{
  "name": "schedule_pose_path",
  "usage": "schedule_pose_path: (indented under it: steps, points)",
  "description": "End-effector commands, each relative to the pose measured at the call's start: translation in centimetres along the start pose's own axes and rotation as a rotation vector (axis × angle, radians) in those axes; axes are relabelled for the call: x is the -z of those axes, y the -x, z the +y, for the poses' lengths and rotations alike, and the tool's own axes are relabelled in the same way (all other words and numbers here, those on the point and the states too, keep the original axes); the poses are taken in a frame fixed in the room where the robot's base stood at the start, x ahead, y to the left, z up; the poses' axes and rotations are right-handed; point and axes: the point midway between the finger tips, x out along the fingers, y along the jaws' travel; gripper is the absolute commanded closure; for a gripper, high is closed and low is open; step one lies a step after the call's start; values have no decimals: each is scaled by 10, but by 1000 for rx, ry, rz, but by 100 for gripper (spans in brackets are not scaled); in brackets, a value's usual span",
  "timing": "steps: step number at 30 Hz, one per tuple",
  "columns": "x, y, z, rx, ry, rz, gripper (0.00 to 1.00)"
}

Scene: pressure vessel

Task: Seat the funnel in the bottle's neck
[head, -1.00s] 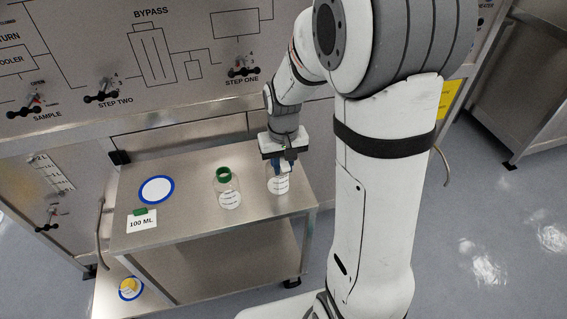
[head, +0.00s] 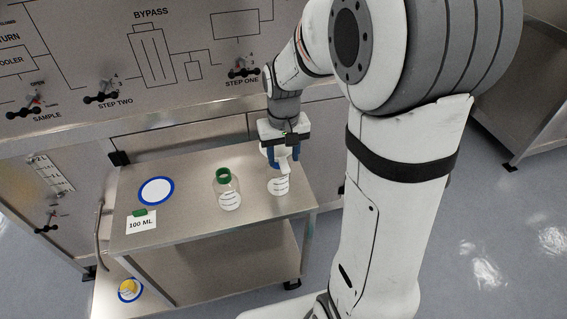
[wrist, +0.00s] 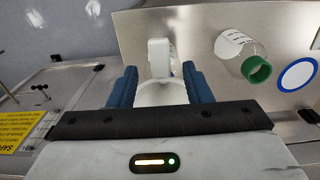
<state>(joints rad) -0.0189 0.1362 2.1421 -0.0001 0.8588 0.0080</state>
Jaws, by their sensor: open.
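The bottle (head: 229,190) is clear, with a green ring at its neck and a white label, and stands upright on the cart. It also shows in the wrist view (wrist: 240,55), its green mouth uncovered. My gripper (head: 283,160) is open, its blue fingers on either side of a white piece (wrist: 162,92) with a narrow tab or handle. I cannot tell whether this is the funnel, or whether a finger touches it. A labelled container (head: 278,186) stands directly below, partly hidden by my gripper; how the two join is unclear. No other funnel is recognisable.
A white disc with a blue rim (head: 156,191) lies at the cart's left. A "100 ML" card (head: 141,225) stands at the left front edge. A yellow item (head: 128,287) is on the lower level. The cart top (head: 190,225) is clear in front of the bottle.

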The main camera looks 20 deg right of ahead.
Motion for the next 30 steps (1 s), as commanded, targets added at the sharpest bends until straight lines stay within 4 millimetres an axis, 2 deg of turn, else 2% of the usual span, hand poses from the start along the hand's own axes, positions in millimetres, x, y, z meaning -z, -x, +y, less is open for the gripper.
schedule_pose_path:
  steps: [3,7,24,27,30]
  points:
    - [1,19,0,0,0,3,55]
    - [0,30,0,0,0,0,55]
    - [-1,34,0,0,0,1,55]
    - [-10,41,1,0,-1,16,55]
    - [-30,53,2,0,-2,49,55]
